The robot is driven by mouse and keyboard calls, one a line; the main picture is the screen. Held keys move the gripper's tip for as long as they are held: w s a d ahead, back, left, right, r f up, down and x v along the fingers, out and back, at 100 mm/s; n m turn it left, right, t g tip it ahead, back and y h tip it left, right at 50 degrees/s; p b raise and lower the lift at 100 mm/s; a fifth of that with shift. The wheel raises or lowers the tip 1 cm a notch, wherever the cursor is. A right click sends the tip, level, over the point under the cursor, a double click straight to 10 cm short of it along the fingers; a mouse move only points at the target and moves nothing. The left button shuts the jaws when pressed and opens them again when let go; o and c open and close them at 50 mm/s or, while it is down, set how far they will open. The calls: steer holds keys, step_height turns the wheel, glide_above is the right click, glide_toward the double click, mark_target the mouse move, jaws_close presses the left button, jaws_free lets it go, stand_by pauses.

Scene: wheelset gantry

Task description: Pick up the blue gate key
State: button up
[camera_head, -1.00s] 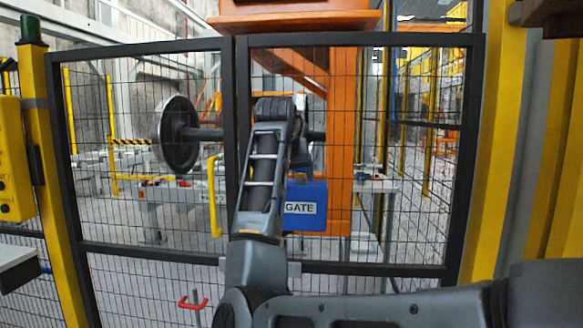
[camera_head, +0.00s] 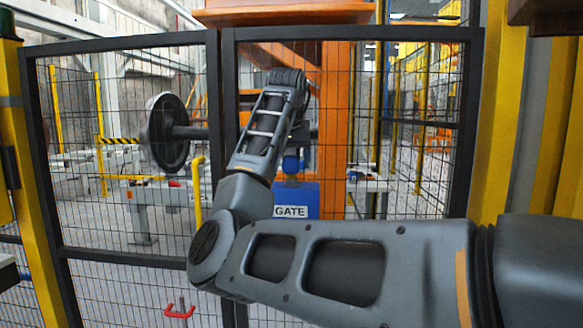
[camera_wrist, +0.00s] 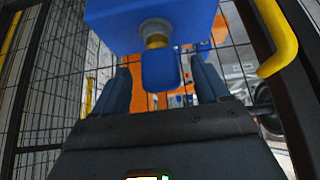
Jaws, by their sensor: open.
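The blue gate key (camera_wrist: 160,70) shows in the wrist view, its brass-coloured neck entering a blue box (camera_wrist: 115,22). My gripper (camera_wrist: 161,78) is open, with one dark finger on each side of the key head. Gaps show between the fingers and the key, so it is not held.
A dark-framed mesh gate (camera_head: 228,120) stands around the box. A yellow handle (camera_wrist: 281,40) is close to my gripper on the right in the wrist view. A red handle (camera_head: 180,312) is low in front. A wheelset (camera_head: 168,132) stands behind the mesh.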

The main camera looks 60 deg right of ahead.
steer(key=shift+x, duration=0.85)
steer(key=c, duration=1)
steer(key=shift+c, duration=0.3)
steer(key=shift+r, duration=0.15)
